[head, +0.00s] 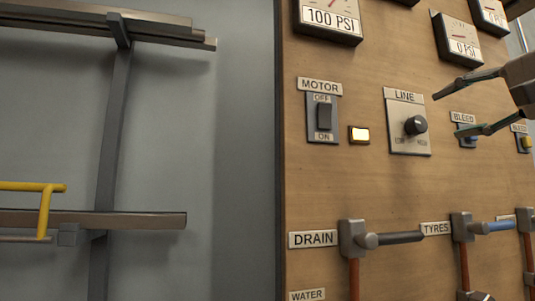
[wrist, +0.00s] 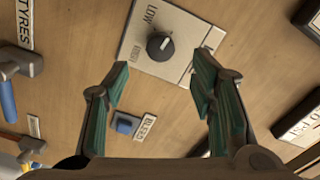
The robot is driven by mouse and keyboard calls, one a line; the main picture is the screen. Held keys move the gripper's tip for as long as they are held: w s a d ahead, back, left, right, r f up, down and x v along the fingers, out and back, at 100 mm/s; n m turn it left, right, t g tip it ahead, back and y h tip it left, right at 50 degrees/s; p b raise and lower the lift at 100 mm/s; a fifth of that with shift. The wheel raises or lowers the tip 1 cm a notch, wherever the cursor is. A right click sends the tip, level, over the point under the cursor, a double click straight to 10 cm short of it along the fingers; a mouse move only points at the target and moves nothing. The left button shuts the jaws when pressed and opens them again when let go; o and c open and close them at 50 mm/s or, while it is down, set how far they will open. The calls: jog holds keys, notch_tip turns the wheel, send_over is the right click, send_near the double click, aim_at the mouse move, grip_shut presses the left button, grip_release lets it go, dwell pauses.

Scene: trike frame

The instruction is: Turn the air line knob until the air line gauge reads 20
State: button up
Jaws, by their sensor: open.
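The air line knob (head: 416,125) is a round black knob with a pale mark, on a plate (head: 399,142) labelled LINE. The wrist view shows the knob (wrist: 160,46) just beyond my fingertips, near the LOW and HIGH labels. My gripper (head: 447,115) is open and empty, right of the knob in the head view and apart from it. The wrist view shows its two teal-padded fingers (wrist: 162,66) spread wide. A gauge (head: 462,42) above and right of the knob reads 0 PSI. Its own name label is not visible, so I cannot tell if it is the air line gauge.
Another gauge (head: 330,17) reads 100 PSI. A blue BLEED button (wrist: 125,124) is near my fingers. Lever handles (head: 400,238) stick out below.

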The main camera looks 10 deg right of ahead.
jog(key=shift+s+d, duration=0.2)
jog(key=shift+s, duration=0.85)
jog(key=shift+s+d, duration=0.2)
jog(key=shift+s, duration=0.85)
